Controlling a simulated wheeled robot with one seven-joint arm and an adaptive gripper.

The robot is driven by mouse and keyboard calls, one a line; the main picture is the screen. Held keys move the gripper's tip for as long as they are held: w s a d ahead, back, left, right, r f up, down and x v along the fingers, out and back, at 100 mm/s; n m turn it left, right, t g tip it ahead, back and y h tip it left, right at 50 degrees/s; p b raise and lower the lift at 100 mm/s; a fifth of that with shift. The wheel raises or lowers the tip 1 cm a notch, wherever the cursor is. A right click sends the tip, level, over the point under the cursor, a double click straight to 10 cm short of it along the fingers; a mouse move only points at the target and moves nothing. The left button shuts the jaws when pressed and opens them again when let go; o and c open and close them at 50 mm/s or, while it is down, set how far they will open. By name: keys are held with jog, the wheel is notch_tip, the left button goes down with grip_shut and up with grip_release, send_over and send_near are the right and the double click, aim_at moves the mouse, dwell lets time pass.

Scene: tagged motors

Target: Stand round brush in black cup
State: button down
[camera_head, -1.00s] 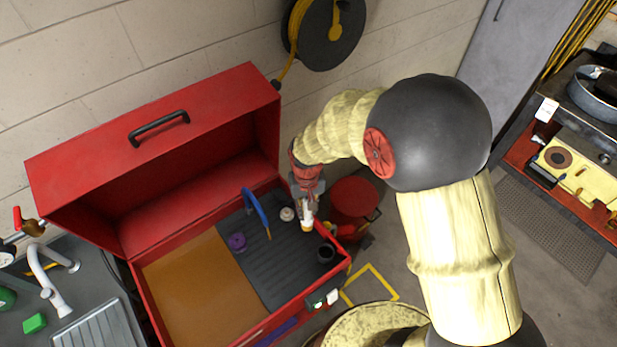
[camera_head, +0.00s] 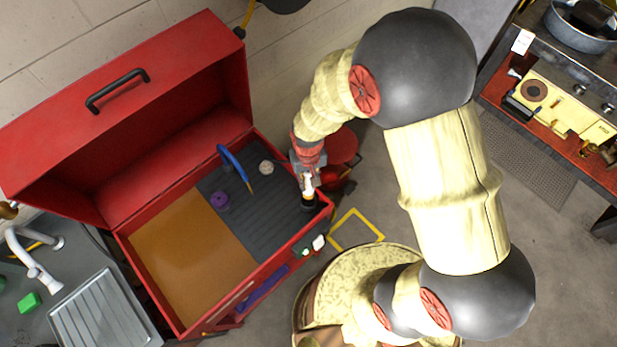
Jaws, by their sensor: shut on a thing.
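My gripper (camera_head: 308,180) is shut on the round brush (camera_head: 308,187), which shows as a short pale piece pointing down between the fingers. The black cup (camera_head: 308,204) stands at the right front corner of the dark ribbed mat in the red toolbox. The brush is right over the cup in this view, and its lower end is at or near the cup's mouth. I cannot tell whether it is inside the rim. The gripper hides part of the brush.
The red toolbox (camera_head: 122,243) has its lid open at the back. On the dark mat (camera_head: 262,222) are a purple ring-like thing (camera_head: 219,201), a pale round thing (camera_head: 266,168) and a blue tool (camera_head: 231,161) with a yellow tip. The orange-brown left area (camera_head: 190,255) is clear.

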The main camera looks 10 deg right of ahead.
aim_at(308, 176)
jog(key=shift+f+b, duration=3)
jog(key=shift+f, duration=1.45)
jog(key=c, duration=1.6)
grip_release()
jog(key=shift+c, duration=0.2)
jog(key=shift+o, duration=0.4)
notch_tip(308, 176, up, 12)
jog(key=shift+s, duration=0.1)
